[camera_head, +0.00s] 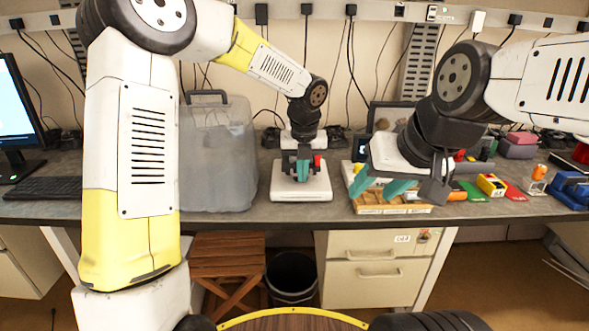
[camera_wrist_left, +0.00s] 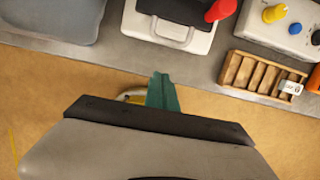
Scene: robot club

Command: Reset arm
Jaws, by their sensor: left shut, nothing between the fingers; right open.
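My left gripper (camera_head: 303,172) is in front of the white device with the red knob (camera_head: 301,193). Its teal fingers are shut together with nothing between them. In the left wrist view the shut left fingers (camera_wrist_left: 162,92) point toward the desk edge, with the brown floor behind them. My right gripper (camera_head: 380,187) is open and empty, its two teal fingers spread over or in front of the wooden slotted tray (camera_head: 392,209). I cannot tell how high it is above the tray. My left arm fills the left of the head view.
A grey translucent case (camera_head: 220,160) stands left of the white device. A monitor and keyboard (camera_head: 45,188) are at far left. Coloured small items, such as a yellow box (camera_head: 490,184), lie at right. A wooden stool (camera_head: 228,262) and a bin (camera_head: 292,277) stand below the desk.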

